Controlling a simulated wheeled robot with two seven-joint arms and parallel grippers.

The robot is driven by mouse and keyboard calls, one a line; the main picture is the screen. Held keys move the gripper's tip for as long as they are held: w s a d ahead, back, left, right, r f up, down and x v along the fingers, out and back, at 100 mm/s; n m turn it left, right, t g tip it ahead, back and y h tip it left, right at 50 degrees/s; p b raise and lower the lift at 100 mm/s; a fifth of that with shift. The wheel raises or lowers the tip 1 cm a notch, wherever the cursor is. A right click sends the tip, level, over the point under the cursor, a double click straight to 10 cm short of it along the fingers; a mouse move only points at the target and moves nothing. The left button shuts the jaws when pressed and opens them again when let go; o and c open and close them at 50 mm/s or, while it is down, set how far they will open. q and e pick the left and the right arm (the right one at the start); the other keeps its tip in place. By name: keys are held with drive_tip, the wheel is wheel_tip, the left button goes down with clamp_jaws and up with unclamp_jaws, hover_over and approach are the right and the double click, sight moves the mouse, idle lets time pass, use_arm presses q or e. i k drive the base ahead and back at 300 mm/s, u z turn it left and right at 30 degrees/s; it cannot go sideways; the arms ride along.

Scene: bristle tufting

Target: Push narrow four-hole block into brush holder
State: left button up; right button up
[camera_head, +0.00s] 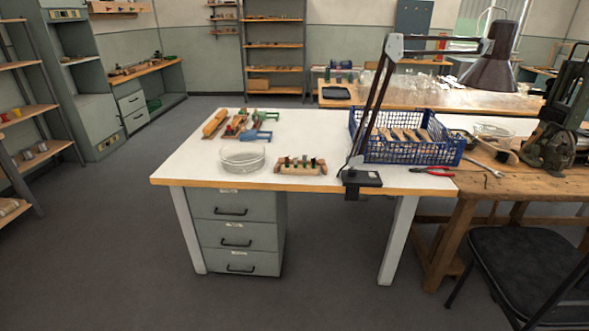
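A white-topped workbench (198,167) with a wooden front edge stands ahead of me. A blue plastic crate (415,151) at the right of the bench holds several light wooden pieces, too small to tell which is the narrow four-hole block. Neither of my grippers is in view.
A round clear dish (243,158) sits left of the pale piece. Wooden tools and blue-green clamps (258,134) lie behind it. A lamp arm (372,100) rises from a dark base (361,178). Red pliers (433,171) lie right. A black chair (520,265) stands front right; floor ahead is clear.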

sight(307, 171)
drive_tip(key=u, duration=0.4)
drive_tip(key=i, duration=1.2)
drive_tip(key=z, duration=0.4)
